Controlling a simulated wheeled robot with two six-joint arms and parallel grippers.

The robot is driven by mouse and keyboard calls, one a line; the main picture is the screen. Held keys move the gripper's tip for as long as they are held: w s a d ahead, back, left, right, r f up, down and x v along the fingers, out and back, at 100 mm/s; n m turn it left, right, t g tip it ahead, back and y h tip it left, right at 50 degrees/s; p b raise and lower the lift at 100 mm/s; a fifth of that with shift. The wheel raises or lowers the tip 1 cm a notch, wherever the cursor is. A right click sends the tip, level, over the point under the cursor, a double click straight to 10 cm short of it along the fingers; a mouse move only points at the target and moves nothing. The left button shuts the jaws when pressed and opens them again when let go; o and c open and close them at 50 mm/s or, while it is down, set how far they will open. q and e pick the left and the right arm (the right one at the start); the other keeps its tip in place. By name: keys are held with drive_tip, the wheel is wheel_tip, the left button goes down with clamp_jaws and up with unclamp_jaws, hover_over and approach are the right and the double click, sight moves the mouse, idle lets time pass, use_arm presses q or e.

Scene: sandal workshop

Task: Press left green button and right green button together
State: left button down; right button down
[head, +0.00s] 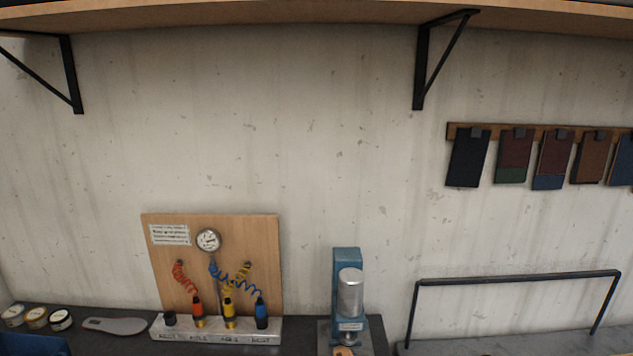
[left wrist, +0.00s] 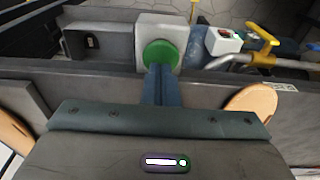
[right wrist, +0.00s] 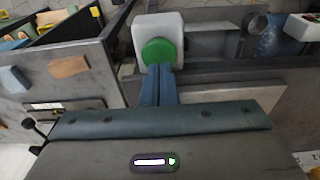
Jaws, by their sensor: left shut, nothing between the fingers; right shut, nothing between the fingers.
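The left green button (left wrist: 160,54) is a round green cap on a pale grey box (left wrist: 172,27), in the upper middle of the left wrist view. My left gripper (left wrist: 158,70) is shut and empty, its fingertips at the lower edge of the cap in the picture. The right green button (right wrist: 158,51) is a like cap on a pale box (right wrist: 158,25) in the right wrist view. My right gripper (right wrist: 158,69) is shut and empty, its tips overlapping the cap's lower edge. I cannot tell whether either gripper touches its button. The head view shows neither gripper nor button.
In the left wrist view a metal pipe with a yellow handle (left wrist: 262,36) lies right of the button box, and tan round pieces (left wrist: 254,101) sit beside my gripper.

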use_arm(q)
drive_tip(key=shift+f, duration=0.15)
use_arm(e)
drive_tip(key=shift+f, duration=0.35)
use_arm(q)
drive_tip(key=shift+r, duration=0.25)
use_arm(e)
drive_tip(key=shift+r, duration=0.15)
use_arm(q)
drive_tip(key=shift+f, duration=0.15)
use_arm(e)
drive_tip(key=shift+f, duration=0.2)
idle(0.6)
use_arm(q)
drive_tip(key=shift+f, duration=0.25)
use_arm(e)
drive_tip(key=shift+f, duration=0.2)
idle(1.8)
